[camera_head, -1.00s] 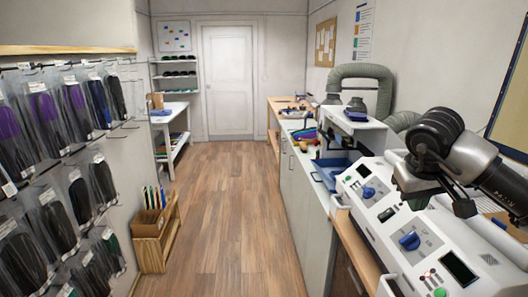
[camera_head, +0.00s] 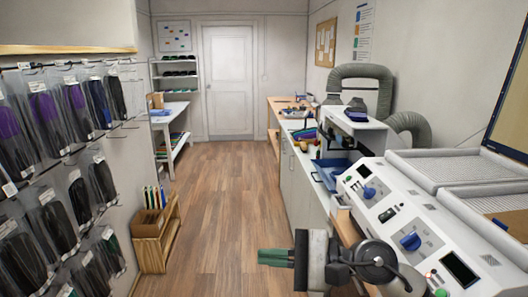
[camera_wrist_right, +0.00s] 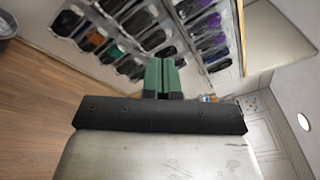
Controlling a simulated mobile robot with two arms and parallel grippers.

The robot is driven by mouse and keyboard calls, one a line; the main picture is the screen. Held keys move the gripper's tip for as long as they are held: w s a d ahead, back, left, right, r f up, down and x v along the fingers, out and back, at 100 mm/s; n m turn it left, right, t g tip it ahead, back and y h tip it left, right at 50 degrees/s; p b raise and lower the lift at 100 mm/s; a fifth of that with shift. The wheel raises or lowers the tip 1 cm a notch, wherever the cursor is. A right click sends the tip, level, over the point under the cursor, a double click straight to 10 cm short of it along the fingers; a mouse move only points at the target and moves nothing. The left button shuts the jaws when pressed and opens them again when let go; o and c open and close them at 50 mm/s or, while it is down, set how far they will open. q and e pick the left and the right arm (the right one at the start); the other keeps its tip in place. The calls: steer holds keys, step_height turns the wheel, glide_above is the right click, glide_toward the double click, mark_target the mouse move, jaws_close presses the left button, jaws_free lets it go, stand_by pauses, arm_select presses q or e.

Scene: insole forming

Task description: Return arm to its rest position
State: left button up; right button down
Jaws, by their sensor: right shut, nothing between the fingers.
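My right gripper (camera_head: 276,257) is low in the head view, left of the white machine's front edge and in front of the wood floor. Its green fingers point left and lie together, with nothing between them. In the right wrist view its green fingers (camera_wrist_right: 161,77) also lie together, pointing toward the hanging insole packs. My right arm comes in from the lower right, partly in front of the machine's lower corner. My left gripper is not in view.
The white machine (camera_head: 400,222) with blue knobs stands at the right. Insole packs (camera_head: 75,105) hang on the left wall, with a wooden box (camera_head: 150,252) on the floor beside it. The floor (camera_head: 228,190) between is clear up to the door (camera_head: 228,82).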

steer(key=d+m+t+h, duration=0.2)
steer(key=d+m+t, duration=0.2)
steer(key=m+t, duration=0.8)
steer(key=d+m+t+h, duration=0.25)
steer(key=m+t, duration=0.35)
steer(key=m, duration=1.1)
steer(key=s+d+f+m+g+h, duration=0.25)
steer(key=d+f+m+h, duration=0.4)
steer(key=f+m, duration=0.4)
steer(key=s+d+f+m+g+h, duration=0.2)
steer(key=d+f+m+g+h, duration=0.4)
steer(key=m, duration=0.7)
steer(key=s+f+m+g, duration=0.8)
steer(key=s+f, duration=0.5)
steer(key=s, duration=0.5)
step_height(320, 180, down, 27)
steer(key=s+g, duration=0.2)
steer(key=s+d+f, duration=0.3)
steer(key=s+f, duration=1.2)
steer(key=f, duration=0.1)
steer(key=shift+s+d+g+b, duration=0.2)
steer(key=shift+s+g+b, duration=0.15)
